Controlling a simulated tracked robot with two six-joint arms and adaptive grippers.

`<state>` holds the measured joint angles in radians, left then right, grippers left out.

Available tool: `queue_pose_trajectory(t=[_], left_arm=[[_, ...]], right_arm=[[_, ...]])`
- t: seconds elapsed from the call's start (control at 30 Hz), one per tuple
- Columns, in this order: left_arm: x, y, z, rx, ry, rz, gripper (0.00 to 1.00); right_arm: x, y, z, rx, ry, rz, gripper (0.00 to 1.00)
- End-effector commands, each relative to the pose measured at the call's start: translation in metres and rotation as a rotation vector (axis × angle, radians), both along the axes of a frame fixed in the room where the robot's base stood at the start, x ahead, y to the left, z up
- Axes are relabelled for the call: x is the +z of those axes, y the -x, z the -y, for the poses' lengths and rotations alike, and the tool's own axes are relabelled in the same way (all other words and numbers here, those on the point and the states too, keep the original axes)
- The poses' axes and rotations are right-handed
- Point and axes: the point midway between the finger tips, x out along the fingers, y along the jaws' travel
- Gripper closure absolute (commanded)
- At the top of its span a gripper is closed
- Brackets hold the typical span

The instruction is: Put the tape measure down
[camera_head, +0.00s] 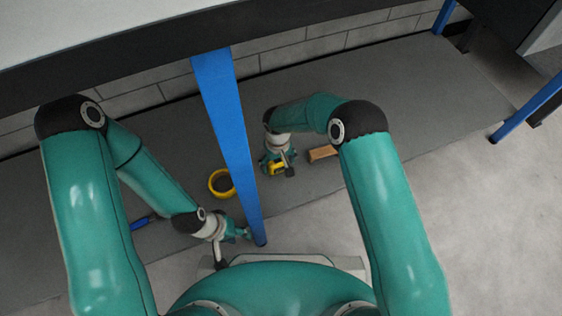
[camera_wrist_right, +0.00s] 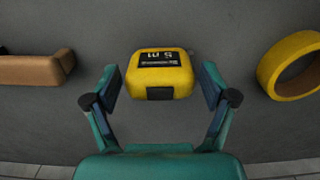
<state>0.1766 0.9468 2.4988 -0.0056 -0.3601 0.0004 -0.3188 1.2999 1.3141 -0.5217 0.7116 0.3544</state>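The yellow tape measure (camera_wrist_right: 160,84) has a black label reading "5 m" upside down in the right wrist view. It lies between the fingers of my right gripper (camera_wrist_right: 160,92), with a small gap on each side. The fingers are open and do not seem to touch it. In the head view the tape measure (camera_head: 276,169) shows as a yellow patch under my right gripper (camera_head: 279,167), low over the grey surface. My left gripper (camera_head: 242,233) is near the foot of a blue post, with no object visible in it; its fingers are too small to read.
A yellow ring (camera_head: 213,190) lies left of the tape measure, beyond the blue post (camera_head: 232,130). A brown block (camera_head: 322,153) lies to its right. A blue item (camera_head: 142,221) lies at the left. A brick wall (camera_head: 330,42) runs behind. Grey surface (camera_head: 420,95) at right is clear.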

Motion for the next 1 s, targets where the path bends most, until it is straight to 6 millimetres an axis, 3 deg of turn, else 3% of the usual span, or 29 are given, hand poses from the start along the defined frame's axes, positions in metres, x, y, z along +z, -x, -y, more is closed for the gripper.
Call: queue_pose_trajectory(t=[0.47,1.0], left_arm=[[0.005,0.000,0.000,0.000,0.000,0.000,0.60],[0.046,0.000,0.000,0.000,0.000,0.000,0.60]], right_arm=[[0.007,0.000,0.000,0.000,0.000,0.001,0.05],[0.104,-0.001,0.000,0.000,-0.001,0.002,0.05]])
